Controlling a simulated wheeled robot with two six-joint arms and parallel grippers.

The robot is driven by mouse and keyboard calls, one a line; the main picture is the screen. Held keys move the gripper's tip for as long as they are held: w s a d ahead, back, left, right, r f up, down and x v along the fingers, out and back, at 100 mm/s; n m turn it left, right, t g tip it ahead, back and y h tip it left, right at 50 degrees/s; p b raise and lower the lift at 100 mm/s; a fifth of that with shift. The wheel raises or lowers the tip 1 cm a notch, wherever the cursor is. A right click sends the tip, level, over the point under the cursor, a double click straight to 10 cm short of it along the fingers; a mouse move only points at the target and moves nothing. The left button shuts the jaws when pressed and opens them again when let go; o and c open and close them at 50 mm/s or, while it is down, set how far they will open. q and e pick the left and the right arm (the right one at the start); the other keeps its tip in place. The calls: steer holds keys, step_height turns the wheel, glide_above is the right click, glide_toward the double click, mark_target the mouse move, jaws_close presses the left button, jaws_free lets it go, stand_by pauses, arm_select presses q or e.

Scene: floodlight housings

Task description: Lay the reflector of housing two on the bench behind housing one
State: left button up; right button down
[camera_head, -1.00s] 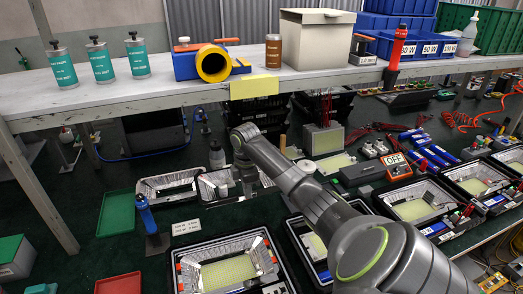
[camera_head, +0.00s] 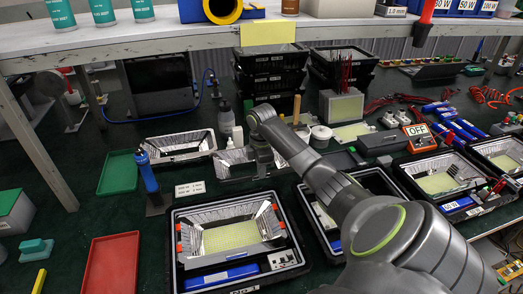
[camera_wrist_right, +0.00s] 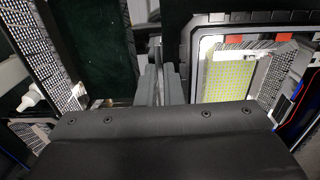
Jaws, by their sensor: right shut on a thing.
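My right gripper (camera_head: 262,168) is shut on a shiny, open-framed reflector (camera_head: 232,158). The reflector is at or just above the bench, behind the front-left housing (camera_head: 178,252); I cannot tell if it touches. In the wrist view the closed fingers (camera_wrist_right: 160,82) show between a dotted metallic wall (camera_wrist_right: 60,65) and that housing (camera_wrist_right: 190,60). The front-left housing holds its own reflector, with orange clips around a yellow LED panel (camera_head: 230,236). The housing to its right (camera_head: 307,205) is partly hidden by my right arm. My left gripper is not in view.
Another reflector (camera_head: 180,147) lies to the left of the held one. A blue-handled tool (camera_head: 148,171) stands near it. Green (camera_head: 118,172) and red (camera_head: 112,264) trays lie left. A shelf (camera_head: 150,42) crosses above.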

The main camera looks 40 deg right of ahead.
steer(key=shift+r+p, duration=0.2)
steer(key=shift+p, duration=0.55)
steer(key=shift+f+b, duration=1.2)
steer(key=shift+f, duration=1.6)
steer(key=shift+f+p, duration=0.25)
steer(key=shift+p, duration=0.05)
steer(key=c, duration=1.5)
jaws_free()
steer(key=shift+f, duration=0.15)
